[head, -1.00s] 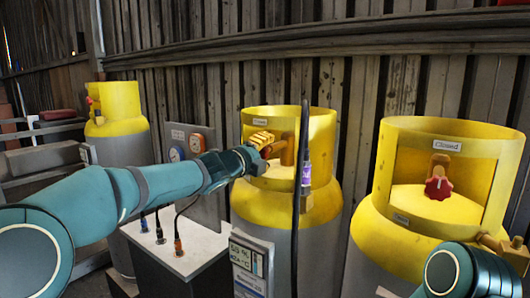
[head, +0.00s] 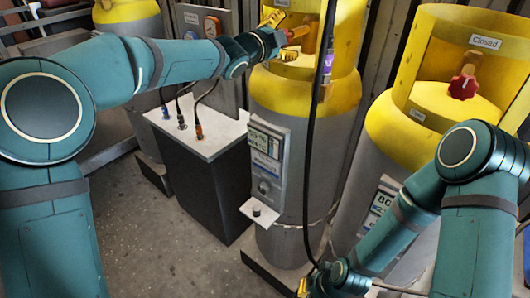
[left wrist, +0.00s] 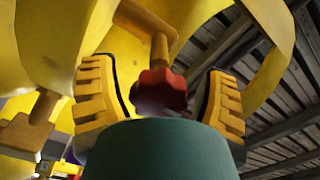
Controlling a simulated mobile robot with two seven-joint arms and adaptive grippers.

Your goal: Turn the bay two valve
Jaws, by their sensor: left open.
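The middle yellow-topped cylinder (head: 300,92) has an open collar, cut off by the top of the head view. My left gripper (head: 279,37) reaches into that collar opening from the left. In the left wrist view the red valve knob (left wrist: 160,90) shows on a brownish stem, between the two open yellow fingers of my left gripper (left wrist: 158,82). Gaps show beside the knob; my gripper's body hides its lower part. In the head view the knob is hidden by the gripper. My right gripper (head: 304,287) is low at the bottom edge, partly cut off, its fingers unclear.
A right cylinder (head: 390,128) has a red knob (head: 463,86) and a "Closed" label. A dark cable (head: 312,130) hangs before the middle cylinder. A grey control box (head: 268,160) is on its front. A cabinet (head: 205,170) with cables stands left. Floor is clear at lower left.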

